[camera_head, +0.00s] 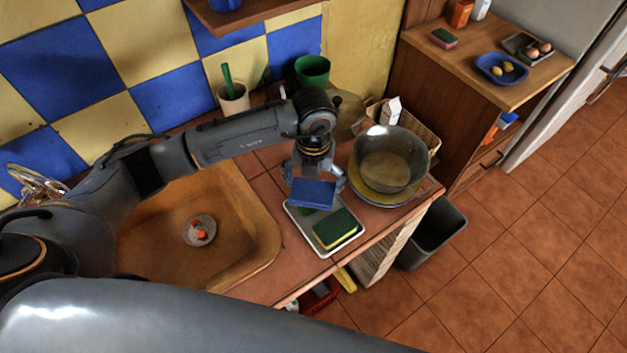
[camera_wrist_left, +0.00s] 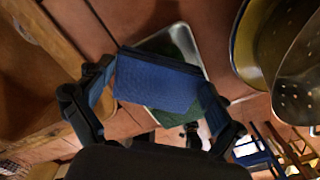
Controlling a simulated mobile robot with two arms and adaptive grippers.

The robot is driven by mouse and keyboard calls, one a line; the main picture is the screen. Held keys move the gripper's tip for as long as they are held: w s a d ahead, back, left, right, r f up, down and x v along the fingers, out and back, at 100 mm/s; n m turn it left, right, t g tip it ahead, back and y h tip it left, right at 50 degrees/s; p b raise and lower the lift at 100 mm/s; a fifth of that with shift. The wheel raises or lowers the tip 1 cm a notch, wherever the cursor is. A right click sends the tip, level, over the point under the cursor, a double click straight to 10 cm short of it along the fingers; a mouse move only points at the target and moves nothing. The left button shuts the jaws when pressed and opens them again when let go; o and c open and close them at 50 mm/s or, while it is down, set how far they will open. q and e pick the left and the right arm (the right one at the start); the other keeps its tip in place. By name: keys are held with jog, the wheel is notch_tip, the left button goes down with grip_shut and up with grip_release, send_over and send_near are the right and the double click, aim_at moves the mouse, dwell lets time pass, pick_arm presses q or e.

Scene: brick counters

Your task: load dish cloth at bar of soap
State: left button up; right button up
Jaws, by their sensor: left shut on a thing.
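A blue folded dish cloth (camera_head: 312,193) is held by my left gripper (camera_head: 313,181), which is shut on it above the metal tray (camera_head: 358,243). The cloth also shows between the fingers in the left wrist view (camera_wrist_left: 158,82). A green-topped yellow sponge (camera_head: 335,228) lies on the near part of the tray. Another green thing (camera_head: 304,210), perhaps the bar of soap, shows just under the cloth and is mostly hidden. I cannot tell whether the cloth touches it. My right gripper is not in view.
A sink (camera_head: 262,215) with a small dish in it is left of the tray. A large metal pot (camera_head: 391,160) on a yellow plate stands close on the right. Cups (camera_head: 233,98) stand behind by the tiled wall. The counter's front edge is near the tray.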

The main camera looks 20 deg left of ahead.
aim_at(313, 185)
pick_arm(q)
jog(key=shift+f+b, duration=0.35)
jog(key=shift+f, duration=0.05)
jog(key=shift+f, duration=0.1)
dwell(0.6)
jog(key=shift+f, duration=0.1)
dwell(0.9)
jog(key=shift+r+p, duration=2)
jog(key=shift+r, duration=1.6)
